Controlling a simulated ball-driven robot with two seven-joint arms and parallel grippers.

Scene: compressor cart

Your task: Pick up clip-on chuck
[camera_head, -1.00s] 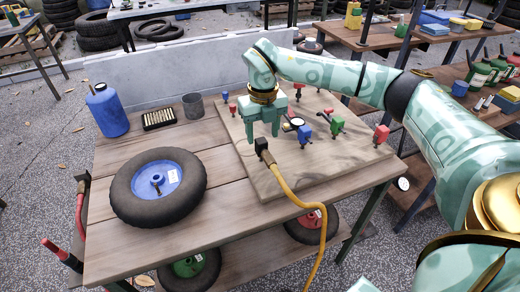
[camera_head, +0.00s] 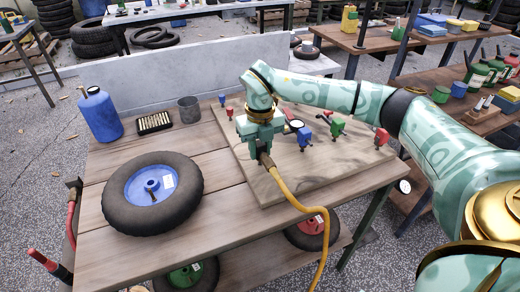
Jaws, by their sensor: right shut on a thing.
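My right gripper (camera_head: 261,143) comes in from the right and points down over the wooden board on the cart top. Its fingers are shut on the clip-on chuck (camera_head: 265,159) at the end of a yellow hose (camera_head: 288,198). The fingers hide most of the chuck; only its brassy hose end shows below them. I cannot tell whether the chuck still touches the board. My left gripper is not in view.
Several small red, blue and green fittings stand on the board (camera_head: 330,168), such as a blue one (camera_head: 304,137). A wheel (camera_head: 153,192) lies on the cart top (camera_head: 225,215) at left. A blue bottle (camera_head: 99,115), cartridge tray (camera_head: 154,123) and grey cup (camera_head: 189,109) stand behind it.

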